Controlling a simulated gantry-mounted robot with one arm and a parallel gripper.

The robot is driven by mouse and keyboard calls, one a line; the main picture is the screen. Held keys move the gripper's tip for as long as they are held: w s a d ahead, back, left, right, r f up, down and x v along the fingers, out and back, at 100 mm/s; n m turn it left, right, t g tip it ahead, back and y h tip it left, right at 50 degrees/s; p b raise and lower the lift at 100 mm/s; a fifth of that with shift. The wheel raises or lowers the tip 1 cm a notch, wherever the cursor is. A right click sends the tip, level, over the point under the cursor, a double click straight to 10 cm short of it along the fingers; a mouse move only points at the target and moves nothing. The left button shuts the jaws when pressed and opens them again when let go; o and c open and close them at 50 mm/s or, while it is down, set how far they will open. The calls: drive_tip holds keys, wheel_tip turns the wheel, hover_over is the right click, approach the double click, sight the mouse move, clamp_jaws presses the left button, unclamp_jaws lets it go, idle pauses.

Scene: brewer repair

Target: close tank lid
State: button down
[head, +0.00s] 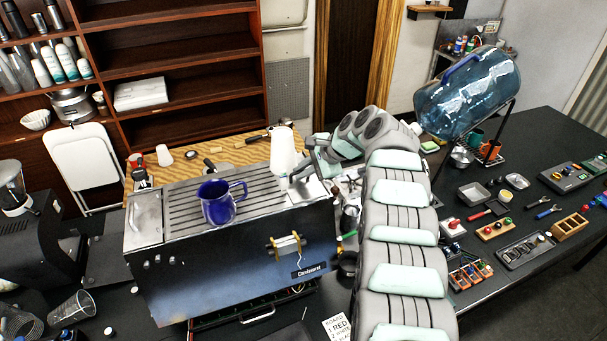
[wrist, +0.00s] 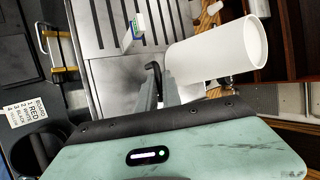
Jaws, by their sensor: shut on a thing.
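The brewer (head: 240,255) is a wide metal machine with a slatted top. My gripper (head: 304,166) is low over the right end of its top. In the wrist view, the fingers of my gripper (wrist: 160,88) are shut around a small black hooked handle (wrist: 153,68). The handle seems to belong to the tank lid, but the lid's outline is hard to make out. A smooth metal panel (head: 312,190) lies at that right end, and it shows beside the fingers in the wrist view (wrist: 117,78). I cannot tell whether the lid is flat or tilted.
A white cylinder (head: 284,150) stands right beside my gripper. A blue pitcher (head: 218,203) stands on the slatted top. A large water bottle (head: 467,92) rests on a stand to the right. Several tools and small boxes cover the right bench (head: 535,215).

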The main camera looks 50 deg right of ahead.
drive_tip(key=shift+w+r, duration=0.35)
drive_tip(key=shift+r, duration=0.1)
drive_tip(key=c, duration=1.8)
unclamp_jaws()
drive_tip(key=shift+w+d+r, duration=0.1)
drive_tip(key=shift+w+r, duration=0.1)
drive_tip(key=shift+c, duration=0.2)
drive_tip(key=o, duration=0.3)
drive_tip(key=shift+f, duration=0.1)
drive_tip(key=shift+s+f, duration=0.15)
drive_tip(key=shift+s, duration=0.1)
drive_tip(key=shift+b+v, duration=0.7)
drive_tip(key=shift+v, duration=0.5)
drive_tip(key=b+v, duration=0.2)
drive_tip(key=v, duration=0.6)
drive_tip(key=shift+s, duration=0.1)
